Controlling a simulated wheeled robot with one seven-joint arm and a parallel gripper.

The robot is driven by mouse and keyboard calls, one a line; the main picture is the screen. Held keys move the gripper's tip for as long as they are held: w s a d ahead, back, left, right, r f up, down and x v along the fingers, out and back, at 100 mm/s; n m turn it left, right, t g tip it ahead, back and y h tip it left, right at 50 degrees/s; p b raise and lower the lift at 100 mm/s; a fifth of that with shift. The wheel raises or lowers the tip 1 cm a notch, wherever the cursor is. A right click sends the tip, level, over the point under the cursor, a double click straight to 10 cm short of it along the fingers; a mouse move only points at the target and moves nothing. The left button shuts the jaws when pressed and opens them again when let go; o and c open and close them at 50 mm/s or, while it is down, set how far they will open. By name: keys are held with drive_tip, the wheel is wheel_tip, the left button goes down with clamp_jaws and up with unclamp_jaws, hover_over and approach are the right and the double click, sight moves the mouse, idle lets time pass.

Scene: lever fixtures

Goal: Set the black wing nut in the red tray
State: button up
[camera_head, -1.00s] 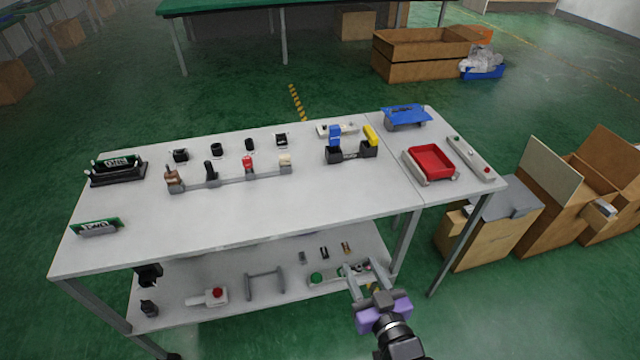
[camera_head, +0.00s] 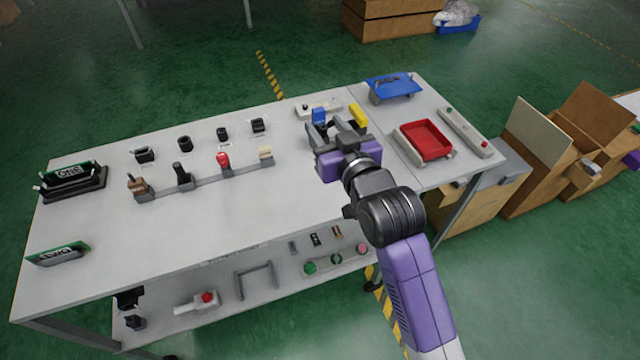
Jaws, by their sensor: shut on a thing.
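My gripper (camera_head: 338,124) is over the table's right half, in front of the lever fixture with the blue and yellow handles. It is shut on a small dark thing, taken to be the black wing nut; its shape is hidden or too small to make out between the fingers. The red tray (camera_head: 426,140) sits to the right of my gripper on the table's right part, in a pale holder. Its inside looks empty.
The blue lever (camera_head: 319,115) and yellow lever (camera_head: 358,115) stand close to my gripper. A blue platform (camera_head: 393,86) is behind the tray, and a pale button strip (camera_head: 465,132) is to its right. Several small levers line the table (camera_head: 235,205) at left.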

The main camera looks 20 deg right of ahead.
sight(326, 197)
drive_tip(key=shift+f, duration=0.2)
wheel_tip(326, 197, down, 20)
drive_tip(key=shift+r+b, duration=0.25)
drive_tip(key=shift+b, duration=0.05)
idle(0.4)
drive_tip(key=shift+f, duration=0.15)
drive_tip(key=o, duration=0.9)
drive_tip(key=shift+c, duration=0.2)
drive_tip(key=o, duration=0.4)
drive_tip(key=shift+o, duration=0.2)
drive_tip(key=shift+s+b, duration=0.35)
drive_tip(key=shift+s+d+r+b, duration=0.1)
drive_tip(key=shift+s+r+b, duration=0.1)
drive_tip(key=shift+s, duration=0.95)
drive_tip(key=shift+s+a+r+b, duration=0.1)
drive_tip(key=shift+s+r+b, duration=0.15)
drive_tip(key=shift+s, duration=0.95)
drive_tip(key=shift+s+d+r+b, duration=0.1)
drive_tip(key=shift+s+r+b, duration=0.1)
drive_tip(key=shift+s, duration=0.95)
